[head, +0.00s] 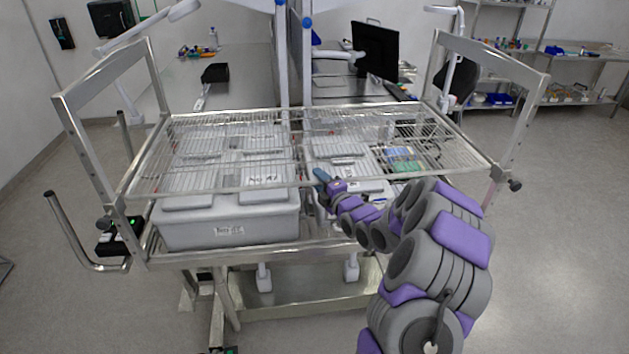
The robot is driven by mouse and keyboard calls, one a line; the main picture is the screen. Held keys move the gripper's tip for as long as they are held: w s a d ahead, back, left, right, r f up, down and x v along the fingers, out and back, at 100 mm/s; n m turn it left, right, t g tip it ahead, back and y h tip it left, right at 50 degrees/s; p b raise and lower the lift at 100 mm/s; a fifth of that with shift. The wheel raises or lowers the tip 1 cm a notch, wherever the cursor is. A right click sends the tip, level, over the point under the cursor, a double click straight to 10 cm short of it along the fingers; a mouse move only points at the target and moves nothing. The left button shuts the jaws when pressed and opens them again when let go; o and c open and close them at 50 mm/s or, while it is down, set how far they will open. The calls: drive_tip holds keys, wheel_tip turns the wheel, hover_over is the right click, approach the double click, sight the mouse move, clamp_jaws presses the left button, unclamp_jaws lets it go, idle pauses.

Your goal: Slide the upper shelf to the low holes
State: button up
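The upper shelf (225,191) is a wire rack with a metal frame, spanning between two upright side frames above the cart's contents. The holes in the uprights are too small to make out clearly.
Under the shelf stand a grey bin (230,228) with lidded boxes on the left and trays with small items on the right. Benches and a monitor (375,48) stand behind. Floor at right is clear.

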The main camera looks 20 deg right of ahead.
drive_tip(key=shift+o, duration=0.7)
drive_tip(key=shift+d+f, duration=0.1)
drive_tip(key=shift+d, duration=0.35)
drive_tip(key=shift+w+a+r, duration=0.1)
drive_tip(key=shift+a+r, duration=0.1)
drive_tip(key=shift+a, duration=0.75)
drive_tip(key=shift+s, duration=0.3)
drive_tip(key=s+d+p, duration=0.2)
drive_tip(key=s, duration=1.4)
drive_tip(key=shift+s+d, duration=0.35)
drive_tip(key=shift+d, duration=0.05)
drive_tip(key=shift+a, duration=0.15)
drive_tip(key=shift+w+f, duration=0.1)
